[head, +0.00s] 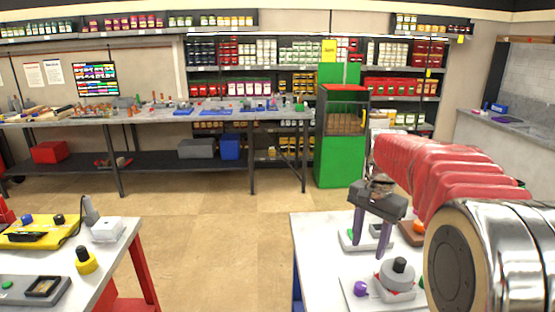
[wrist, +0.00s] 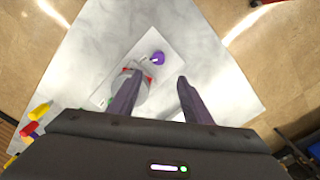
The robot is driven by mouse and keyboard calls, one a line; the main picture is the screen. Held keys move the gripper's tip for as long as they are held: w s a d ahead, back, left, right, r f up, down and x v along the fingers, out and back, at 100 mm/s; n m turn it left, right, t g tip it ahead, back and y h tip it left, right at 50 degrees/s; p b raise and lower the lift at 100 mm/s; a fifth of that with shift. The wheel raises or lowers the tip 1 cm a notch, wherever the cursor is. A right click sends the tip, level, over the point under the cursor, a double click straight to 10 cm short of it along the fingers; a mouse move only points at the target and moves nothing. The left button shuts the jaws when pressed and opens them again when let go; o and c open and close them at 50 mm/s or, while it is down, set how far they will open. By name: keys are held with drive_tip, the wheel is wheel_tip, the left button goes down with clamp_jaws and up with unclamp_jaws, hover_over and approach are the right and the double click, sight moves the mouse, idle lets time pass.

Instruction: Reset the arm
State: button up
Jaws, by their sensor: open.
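My gripper (head: 371,240) hangs from my red-sleeved arm at the right of the head view, pointing down above the right white table (head: 318,265). Its two dark fingers are apart with nothing between them. In the wrist view the gripper (wrist: 154,92) is also open. A grey round device with a black knob (head: 397,275) stands on a pale plate on the table, below and right of the fingertips. In the wrist view the device (wrist: 131,88) is partly hidden behind the left finger. A purple knob (wrist: 157,58) sits beside it on the plate.
Another plate with a green button (head: 351,234) lies behind the fingers, beside an orange round part (head: 413,231). A left table (head: 120,238) holds a yellow case (head: 38,232) and other parts. Tan floor lies open between the tables. A green cabinet (head: 341,150) stands behind.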

drive_tip(key=s+a+n+t, duration=0.2)
drive_tip(key=s+a+n, duration=0.3)
drive_tip(key=s, duration=0.7)
drive_tip(key=s+a+n+t, duration=0.3)
drive_tip(key=s+a+n, duration=0.2)
drive_tip(key=s, duration=0.7)
drive_tip(key=shift+s+a+f+n, duration=0.2)
drive_tip(key=shift+a+f+n, duration=0.15)
drive_tip(key=shift+a, duration=0.2)
idle(0.4)
